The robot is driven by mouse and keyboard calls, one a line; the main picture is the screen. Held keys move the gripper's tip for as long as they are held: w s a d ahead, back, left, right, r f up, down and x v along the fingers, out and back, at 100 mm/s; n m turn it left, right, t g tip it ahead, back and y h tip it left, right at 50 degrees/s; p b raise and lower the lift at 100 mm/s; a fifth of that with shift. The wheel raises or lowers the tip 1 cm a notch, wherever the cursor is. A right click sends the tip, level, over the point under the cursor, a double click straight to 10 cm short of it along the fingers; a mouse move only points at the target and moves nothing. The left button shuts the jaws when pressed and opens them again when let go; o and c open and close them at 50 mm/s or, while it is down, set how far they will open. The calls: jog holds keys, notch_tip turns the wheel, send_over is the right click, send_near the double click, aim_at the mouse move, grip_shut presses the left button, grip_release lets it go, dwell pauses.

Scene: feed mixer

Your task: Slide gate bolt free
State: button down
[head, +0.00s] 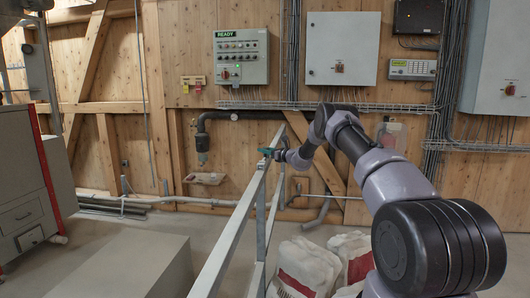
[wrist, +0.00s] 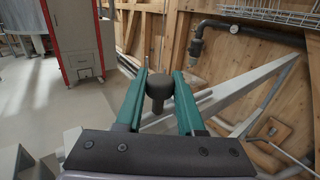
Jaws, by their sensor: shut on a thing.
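The gate (head: 233,232) is a grey metal rail frame in the middle of the head view. My gripper (head: 268,152) is at the far upper end of its top rail. In the wrist view the two teal fingers of my gripper (wrist: 161,76) stand on either side of a black round knob (wrist: 160,88), which I take for the gate bolt's knob, and are shut on it. The grey rail (wrist: 235,95) runs past behind the fingers to the upper right. The bolt's shaft and catch are hidden, so I cannot tell how far the bolt is drawn.
White sacks (head: 303,270) stand on the floor right of the gate. A grey block (head: 125,268) and a grey and red cabinet (head: 28,185) are on the left. A control panel marked READY (head: 240,56) hangs on the wooden back wall. Open floor lies behind the block.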

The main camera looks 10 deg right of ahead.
jog(key=shift+d, duration=0.25)
jog(key=c, duration=0.5)
grip_release()
jog(key=shift+w, duration=0.15)
jog(key=shift+d, duration=0.1)
jog(key=v, duration=1)
jog(key=shift+s+d, duration=0.1)
jog(key=shift+s, duration=0.25)
